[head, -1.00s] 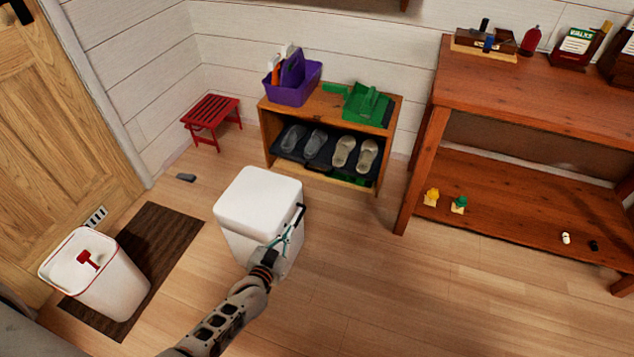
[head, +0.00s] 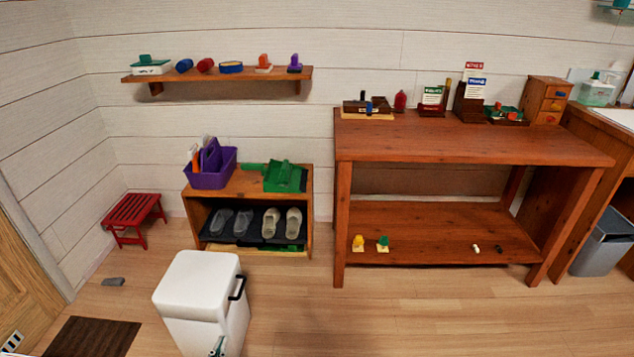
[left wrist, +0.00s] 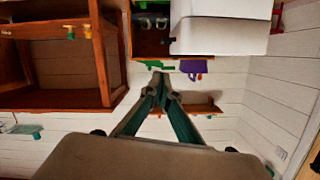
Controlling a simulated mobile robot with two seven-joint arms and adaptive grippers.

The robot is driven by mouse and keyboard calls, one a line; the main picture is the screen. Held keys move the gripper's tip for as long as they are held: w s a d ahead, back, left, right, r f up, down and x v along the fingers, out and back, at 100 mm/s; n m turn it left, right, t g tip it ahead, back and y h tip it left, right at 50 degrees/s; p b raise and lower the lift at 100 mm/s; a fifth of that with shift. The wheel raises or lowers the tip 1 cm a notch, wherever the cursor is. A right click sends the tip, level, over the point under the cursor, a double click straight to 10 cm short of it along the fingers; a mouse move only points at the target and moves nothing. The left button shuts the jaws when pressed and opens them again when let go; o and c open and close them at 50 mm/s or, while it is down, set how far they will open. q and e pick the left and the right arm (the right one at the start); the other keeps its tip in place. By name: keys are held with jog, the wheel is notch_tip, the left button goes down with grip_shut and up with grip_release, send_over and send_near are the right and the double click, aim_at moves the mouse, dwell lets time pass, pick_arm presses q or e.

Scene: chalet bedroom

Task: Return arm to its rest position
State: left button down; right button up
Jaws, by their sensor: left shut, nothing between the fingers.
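My left gripper (head: 218,347) shows only as a small green tip at the bottom edge of the head view, in front of the white bin (head: 190,287). Most of the arm is out of that view. In the left wrist view, my left gripper (left wrist: 158,80) is shut with its green fingers together and nothing between them. The white bin also shows upside down in the left wrist view (left wrist: 218,38), apart from the fingers. The bin's lid is down and its black handle (head: 238,288) is free. My right gripper is in neither view.
A low shoe shelf (head: 308,215) stands behind the bin, with a purple caddy (head: 211,168) and a green dustpan (head: 283,178) on top. A wooden workbench (head: 470,140) is to its right. A red stool (head: 134,212) stands left. Open floor (head: 400,320) lies right of the bin.

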pick_arm(q)
jog(key=a+r+m+y, duration=0.1)
jog(key=a+r+m, duration=0.3)
jog(key=a, duration=1.4)
jog(key=a+r+m+y, duration=0.1)
jog(key=a+r, duration=0.4)
jog(key=a, duration=1.3)
jog(key=s+d+f+m+g+h, duration=0.1)
jog(key=s+d+g+h, duration=0.1)
jog(key=s+d, duration=1.15)
jog(key=s+d+f+m+g+h, duration=0.2)
jog(key=s+d+g+h, duration=0.1)
jog(key=s+d, duration=1.05)
jog(key=s+d+r+g, duration=0.1)
jog(key=s+d+r, duration=0.5)
jog(key=d, duration=0.4)
jog(key=w+d+r+n+t+p, duration=0.1)
jog(key=d+r+n+p, duration=0.4)
jog(key=p, duration=0.8)
jog(key=shift+d+r+n+y, duration=0.3)
jog(key=shift+r+n, duration=0.4)
jog(key=shift+r, duration=0.35)
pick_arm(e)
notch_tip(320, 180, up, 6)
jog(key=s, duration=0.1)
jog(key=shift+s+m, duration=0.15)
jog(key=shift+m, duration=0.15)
